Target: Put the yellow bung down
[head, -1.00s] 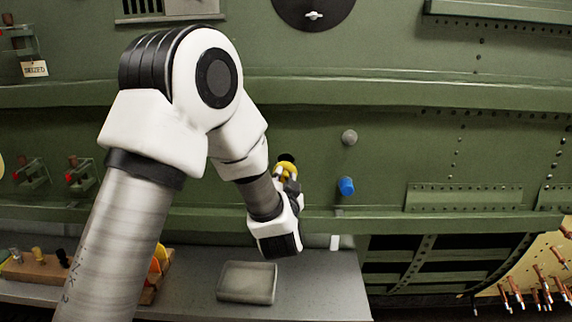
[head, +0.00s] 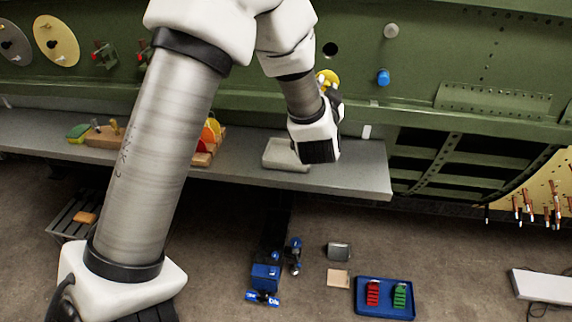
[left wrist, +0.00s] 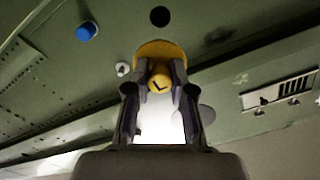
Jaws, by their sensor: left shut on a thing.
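The yellow bung (head: 327,78) is held in my left gripper (head: 334,93), in front of the green fuselage wall and just below a dark open hole (head: 330,50) in the head view. In the left wrist view the yellow bung (left wrist: 160,60) sits between the two fingers of my left gripper (left wrist: 160,78), which are shut on it. The dark hole (left wrist: 159,16) shows beyond it there, apart from the bung. My right gripper is not in view.
A grey shelf (head: 350,180) runs below the wall, with a shallow grey tray (head: 285,155) under my left gripper. A blue bung (head: 383,77) and a grey bung (head: 390,31) sit in the wall to the right. The shelf's right end is clear.

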